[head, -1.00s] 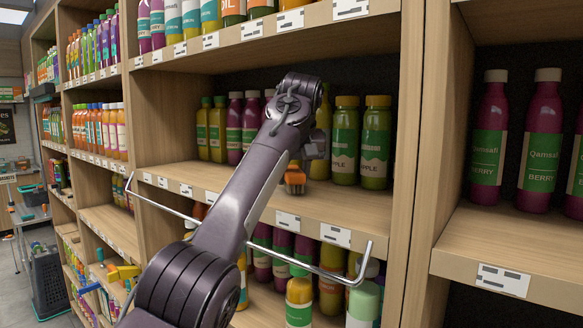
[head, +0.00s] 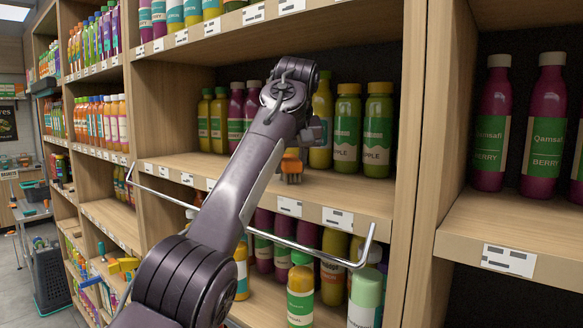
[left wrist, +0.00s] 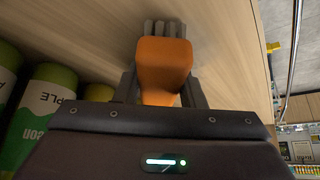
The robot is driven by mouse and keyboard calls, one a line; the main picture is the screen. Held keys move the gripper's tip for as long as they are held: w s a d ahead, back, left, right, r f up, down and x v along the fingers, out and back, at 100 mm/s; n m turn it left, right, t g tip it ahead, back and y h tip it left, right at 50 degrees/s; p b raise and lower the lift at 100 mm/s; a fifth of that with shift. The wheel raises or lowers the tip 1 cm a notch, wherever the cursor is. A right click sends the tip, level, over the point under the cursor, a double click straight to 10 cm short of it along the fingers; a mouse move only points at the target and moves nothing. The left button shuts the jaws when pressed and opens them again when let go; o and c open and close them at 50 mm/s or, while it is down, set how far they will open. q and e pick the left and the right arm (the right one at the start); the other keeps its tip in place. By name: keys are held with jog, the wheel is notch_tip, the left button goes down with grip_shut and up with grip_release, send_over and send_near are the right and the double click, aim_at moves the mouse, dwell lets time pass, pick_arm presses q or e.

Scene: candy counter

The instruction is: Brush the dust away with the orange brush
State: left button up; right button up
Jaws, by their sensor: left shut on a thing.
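The orange brush (head: 291,163) is just above the middle shelf in the head view, in front of the bottles. The orange brush (left wrist: 163,62) also shows in the left wrist view, with its grey bristles against or close above the shelf board. My left gripper (left wrist: 160,92) is shut on the brush, one dark finger at each side. In the head view the left gripper (head: 299,140) is partly hidden behind my own wrist. I cannot make out any dust on the shelf in either view. My right gripper is not in view.
Apple bottles (head: 347,130) and purple bottles (head: 236,115) stand at the back of the middle shelf (head: 340,192). A metal rail (head: 318,266) runs in front of the shelf edge. A wooden upright (head: 408,140) bounds the shelf on the right. Bare board lies right of the brush.

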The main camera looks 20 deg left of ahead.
pick_arm(q)
jog(key=shift+s+a+f+b, duration=0.15)
jog(key=shift+s+b, duration=0.4)
jog(key=shift+b, duration=0.05)
jog(key=shift+s+a+b, duration=0.15)
jog(key=shift+s+b, duration=0.25)
jog(key=shift+s, duration=0.05)
jog(key=shift+s+a+b, duration=0.15)
jog(key=shift+s+b, duration=0.45)
jog(key=shift+b, duration=0.45)
jog(key=shift+s+a+r+b, duration=0.1)
jog(key=shift+s+r+b, duration=0.1)
jog(key=shift+s+b, duration=0.15)
jog(key=shift+w+r+p, duration=0.1)
jog(key=shift+r+p, duration=0.1)
jog(key=shift+p, duration=0.15)
jog(key=shift+w+r+p, duration=0.1)
jog(key=shift+w+p, duration=0.25)
jog(key=shift+p, duration=0.25)
jog(key=shift+w+p, duration=0.4)
jog(key=shift+p, duration=0.15)
jog(key=shift+w, duration=0.2)
jog(key=shift+w+r+p, duration=0.15)
jog(key=shift+w+p, duration=0.4)
jog(key=shift+p, duration=0.6)
jog(key=shift+w+p, duration=0.5)
jog(key=shift+p, duration=0.15)
